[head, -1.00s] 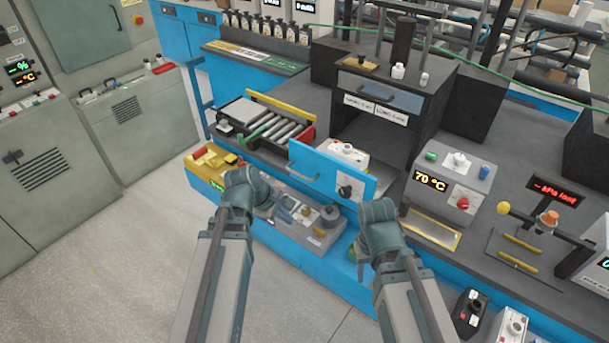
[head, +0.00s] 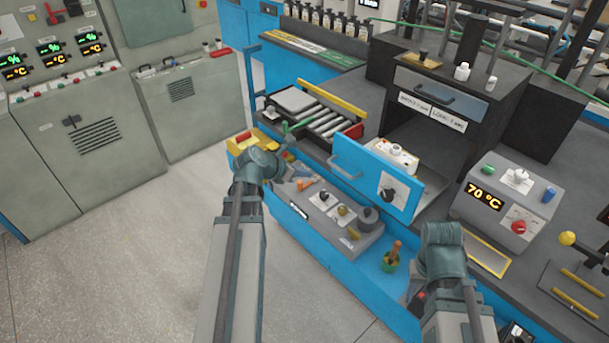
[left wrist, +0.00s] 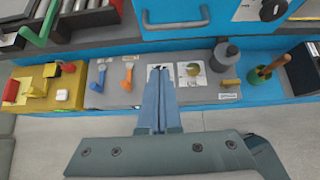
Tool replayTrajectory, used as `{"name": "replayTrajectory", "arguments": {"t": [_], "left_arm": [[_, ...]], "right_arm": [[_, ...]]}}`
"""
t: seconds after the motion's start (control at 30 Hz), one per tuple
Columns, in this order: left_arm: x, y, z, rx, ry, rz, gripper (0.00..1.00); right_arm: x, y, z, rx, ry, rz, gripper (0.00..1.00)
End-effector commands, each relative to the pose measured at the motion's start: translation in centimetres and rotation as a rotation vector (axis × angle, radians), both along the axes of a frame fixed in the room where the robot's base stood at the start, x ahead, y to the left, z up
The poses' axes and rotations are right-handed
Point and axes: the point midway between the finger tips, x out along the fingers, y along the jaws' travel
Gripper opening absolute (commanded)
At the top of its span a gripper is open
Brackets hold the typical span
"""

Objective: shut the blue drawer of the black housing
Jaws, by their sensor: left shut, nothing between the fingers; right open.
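The blue drawer (head: 372,180) stands pulled out from the black housing (head: 418,125), its front panel tilted across the picture. A grey bar handle (head: 343,165) is on its left part and a black knob on its right part. The handle also shows at the top of the left wrist view (left wrist: 176,22). My left gripper (head: 297,180) is shut and empty, left of the drawer front and apart from it; its closed fingers (left wrist: 159,78) point toward the bench front below the handle. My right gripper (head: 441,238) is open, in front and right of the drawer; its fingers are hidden.
A roller tray (head: 315,120) with a yellow rail lies left of the drawer. A grey panel with knobs (head: 335,217) sits on the lower ledge, beside a green pot (head: 389,263). A 70 °C controller (head: 503,200) stands right. Floor at left is clear.

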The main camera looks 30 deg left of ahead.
Motion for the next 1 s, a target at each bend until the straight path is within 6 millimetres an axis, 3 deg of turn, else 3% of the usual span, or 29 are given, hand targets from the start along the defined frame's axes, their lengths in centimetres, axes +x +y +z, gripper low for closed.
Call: {"name": "replayTrajectory", "arguments": {"t": [0.03, 0.3, 0.4, 0.6, 1.0], "left_arm": [[1.1, -0.2, -1.5, 0.001, 0.0, -0.003, 0.0], [4.9, -1.7, -4.8, 0.001, 0.001, -0.004, 0.0], [6.4, -2.1, -3.7, 0.002, -0.001, -0.003, 0.0], [8.0, -2.7, -3.4, 0.002, 0.0, -0.003, 0.0], [8.3, -2.9, -3.4, 0.002, 0.0, -0.001, 0.0]], "right_arm": [[0.0, 0.0, -1.5, 0.0, 0.0, 0.0, 0.5], [0.0, 0.0, -4.8, 0.0, 0.0, 0.0, 0.5], [0.0, 0.0, -3.7, 0.0, 0.0, 0.0, 0.5], [0.0, 0.0, -3.4, 0.0, 0.0, 0.0, 0.5], [0.0, 0.0, -3.4, 0.0, 0.0, 0.0, 0.5]]}}
